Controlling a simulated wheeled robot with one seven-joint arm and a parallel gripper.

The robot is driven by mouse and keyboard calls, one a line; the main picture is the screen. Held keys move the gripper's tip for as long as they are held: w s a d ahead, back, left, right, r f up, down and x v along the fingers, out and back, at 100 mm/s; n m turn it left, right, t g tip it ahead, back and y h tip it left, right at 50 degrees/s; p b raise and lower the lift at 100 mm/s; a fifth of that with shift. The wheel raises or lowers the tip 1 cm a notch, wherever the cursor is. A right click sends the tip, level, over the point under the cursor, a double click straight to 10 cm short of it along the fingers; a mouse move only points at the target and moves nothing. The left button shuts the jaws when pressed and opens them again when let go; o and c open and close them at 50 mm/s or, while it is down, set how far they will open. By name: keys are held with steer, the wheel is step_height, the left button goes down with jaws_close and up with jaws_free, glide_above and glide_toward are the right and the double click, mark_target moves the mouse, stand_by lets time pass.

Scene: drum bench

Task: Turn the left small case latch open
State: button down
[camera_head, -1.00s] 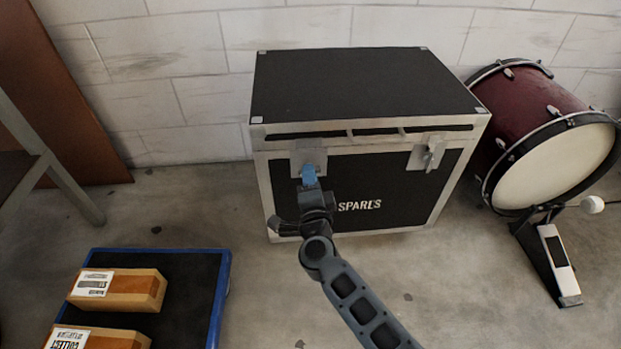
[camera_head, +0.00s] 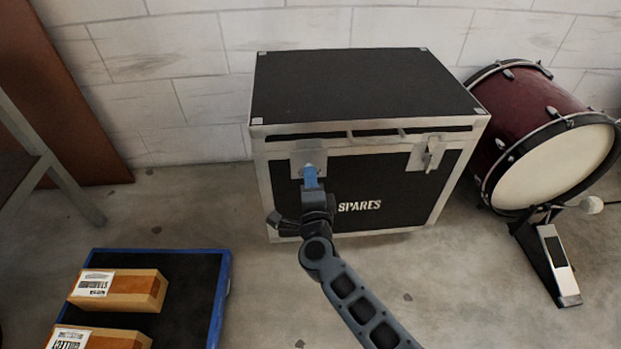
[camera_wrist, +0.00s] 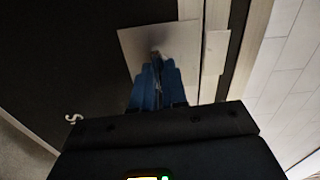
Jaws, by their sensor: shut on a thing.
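The black SPARES case (camera_head: 400,185) with silver edges stands against the wall. Its left latch plate (camera_head: 298,158) is at the upper left of the front face, and the plate also shows in the wrist view (camera_wrist: 136,42). My gripper (camera_head: 310,175), with blue fingertips, is at this plate. In the wrist view the fingertips (camera_wrist: 155,68) are together on the small dark left latch (camera_wrist: 155,54), which they mostly hide. The right latch (camera_head: 429,158) hangs on its own plate, with my gripper well away from it.
A red bass drum (camera_head: 545,130) with a pedal (camera_head: 556,260) stands to the right. A blue-edged platform (camera_head: 222,290) with cardboard boxes (camera_head: 118,290) lies at lower left. A table leg (camera_head: 75,190) stands at far left. Bare floor lies in front of the case.

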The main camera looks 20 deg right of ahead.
steer(key=c, duration=1.2)
jaws_free()
steer(key=shift+o, duration=0.2)
steer(key=p+v, duration=0.3)
steer(key=v, duration=0.5)
steer(key=shift+w, duration=0.1)
